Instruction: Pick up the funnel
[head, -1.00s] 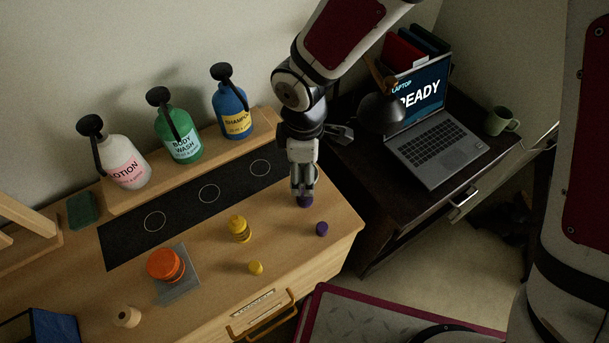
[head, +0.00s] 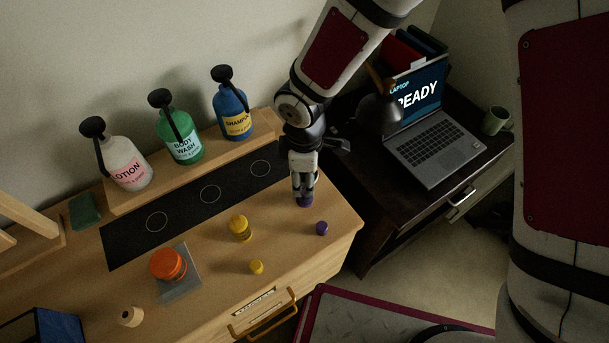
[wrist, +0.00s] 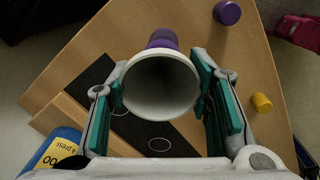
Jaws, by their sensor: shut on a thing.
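The funnel (wrist: 160,88) shows in the wrist view as a pale grey-white cone with its round wide mouth facing the camera. It sits between the teal pads of my gripper (wrist: 163,92), which is shut on it. A purple container (wrist: 162,38) shows behind the funnel's far rim. In the head view my gripper (head: 304,190) points down just over the purple container (head: 304,202) on the wooden dresser top (head: 335,212). The funnel is hard to make out there, and I cannot tell whether it touches the container.
A small purple lid (head: 322,228), a yellow jar (head: 240,228), a yellow lid (head: 256,267) and an orange jar (head: 168,264) stand nearby. Pump bottles (head: 182,138) line the rear shelf. A laptop (head: 430,135) and lamp (head: 380,108) stand on the dark desk to the right.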

